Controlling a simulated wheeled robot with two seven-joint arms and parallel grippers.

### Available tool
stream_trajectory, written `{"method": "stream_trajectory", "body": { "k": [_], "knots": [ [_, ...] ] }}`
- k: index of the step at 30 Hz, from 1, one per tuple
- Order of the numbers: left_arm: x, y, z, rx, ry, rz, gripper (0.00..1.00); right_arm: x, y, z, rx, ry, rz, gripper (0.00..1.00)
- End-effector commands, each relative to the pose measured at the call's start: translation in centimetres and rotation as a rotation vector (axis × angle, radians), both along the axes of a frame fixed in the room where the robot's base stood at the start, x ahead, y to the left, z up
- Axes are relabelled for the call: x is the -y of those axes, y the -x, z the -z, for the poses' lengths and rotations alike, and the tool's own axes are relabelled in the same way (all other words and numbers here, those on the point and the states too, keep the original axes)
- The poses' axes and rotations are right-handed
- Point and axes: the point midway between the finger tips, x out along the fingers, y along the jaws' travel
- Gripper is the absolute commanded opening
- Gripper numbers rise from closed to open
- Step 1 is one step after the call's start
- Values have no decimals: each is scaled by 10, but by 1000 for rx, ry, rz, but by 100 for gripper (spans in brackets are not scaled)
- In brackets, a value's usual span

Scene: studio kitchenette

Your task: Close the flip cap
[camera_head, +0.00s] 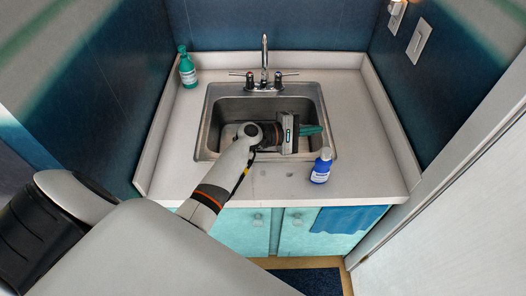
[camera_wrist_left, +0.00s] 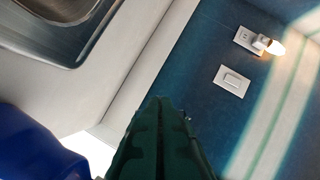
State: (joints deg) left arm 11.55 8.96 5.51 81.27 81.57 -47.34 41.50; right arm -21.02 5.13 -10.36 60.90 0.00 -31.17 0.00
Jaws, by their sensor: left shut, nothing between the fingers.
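A blue bottle (camera_head: 321,167) with a white label stands on the counter at the front right of the sink. Its top is small in the head view, and I cannot tell how its cap stands. My left gripper (camera_head: 312,130) is shut and empty, with its green fingers pointing right above the sink's right side, just behind the bottle's top. In the left wrist view the shut fingers (camera_wrist_left: 160,135) show at the bottom middle. The blue bottle (camera_wrist_left: 35,145) fills the lower left corner there, beside the fingers and apart from them. My right gripper is not in view.
A steel sink (camera_head: 213,100) with a faucet (camera_head: 264,62) sits in the white counter (camera_head: 365,150). A green bottle (camera_head: 187,70) stands at the back left. A blue towel (camera_head: 348,218) hangs at the front. The counter right of the blue bottle is clear.

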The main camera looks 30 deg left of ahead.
Motion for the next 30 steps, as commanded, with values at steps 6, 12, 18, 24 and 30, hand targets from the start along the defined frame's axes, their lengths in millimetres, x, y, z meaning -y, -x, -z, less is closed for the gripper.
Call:
{"method": "stream_trajectory", "body": {
  "k": [6, 12, 18, 24, 30],
  "knots": [
    [-28, 30, -2, 1, -5, -2, 0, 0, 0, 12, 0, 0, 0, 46],
    [-53, 61, -8, -1, -6, -1, 0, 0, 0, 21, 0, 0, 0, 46],
    [-49, 86, 0, 0, -100, 45, 0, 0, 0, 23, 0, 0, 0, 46],
    [-28, 110, 25, 7, -282, 133, 0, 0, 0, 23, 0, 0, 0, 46],
    [-10, 137, 49, 15, -471, 231, 0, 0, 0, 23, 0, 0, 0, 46]
  ]
}}
